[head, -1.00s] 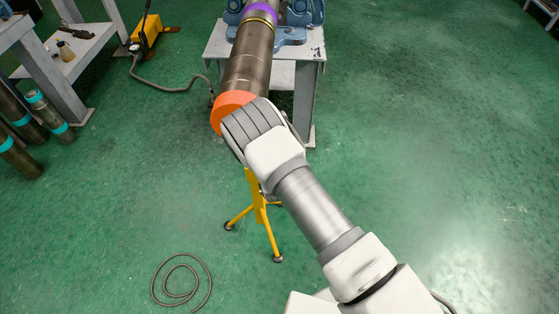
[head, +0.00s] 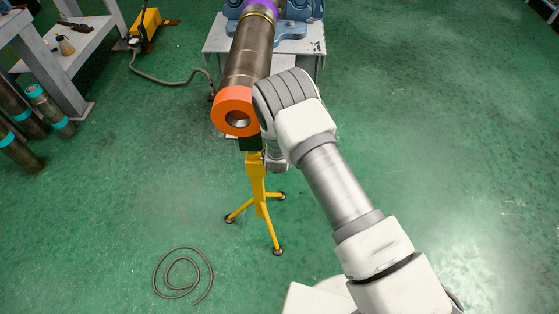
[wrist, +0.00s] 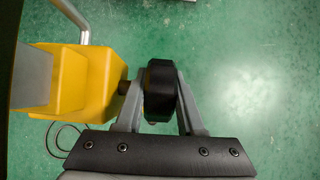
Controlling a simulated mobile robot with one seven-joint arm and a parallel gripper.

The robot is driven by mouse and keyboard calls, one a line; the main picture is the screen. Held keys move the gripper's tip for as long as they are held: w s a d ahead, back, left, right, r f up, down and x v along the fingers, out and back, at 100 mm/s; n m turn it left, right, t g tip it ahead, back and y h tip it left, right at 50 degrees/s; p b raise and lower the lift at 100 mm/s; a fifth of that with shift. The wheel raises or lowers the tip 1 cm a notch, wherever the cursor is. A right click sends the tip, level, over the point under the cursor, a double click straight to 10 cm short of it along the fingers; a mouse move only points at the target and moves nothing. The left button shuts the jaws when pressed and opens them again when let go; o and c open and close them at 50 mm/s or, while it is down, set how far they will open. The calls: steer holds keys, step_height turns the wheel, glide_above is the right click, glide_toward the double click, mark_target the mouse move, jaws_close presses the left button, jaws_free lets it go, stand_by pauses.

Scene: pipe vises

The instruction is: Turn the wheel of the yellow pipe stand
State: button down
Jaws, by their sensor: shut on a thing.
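The yellow pipe stand (head: 257,185) stands on its tripod legs under the orange-ended pipe (head: 236,112) in the head view. In the wrist view its yellow body (wrist: 82,82) fills the left side. A dark wheel (wrist: 160,90) on a short shaft sticks out from the body's right side. My gripper (wrist: 158,85) has one finger on each side of this wheel and is shut on it. In the head view my gripper (head: 277,158) is beside the upper part of the stand, mostly hidden by my arm, and the wheel cannot be made out there.
The long pipe runs back to a blue vise (head: 290,28) on a grey table (head: 312,47). A coiled cable (head: 182,275) lies on the floor at the front left. The green floor at the right is clear.

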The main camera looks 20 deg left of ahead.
steer(key=c, duration=0.5)
jaws_free()
steer(key=p+v, duration=0.3)
steer(key=v, duration=1.4)
steer(key=shift+s+r, duration=0.15)
steer(key=shift+s, duration=0.05)
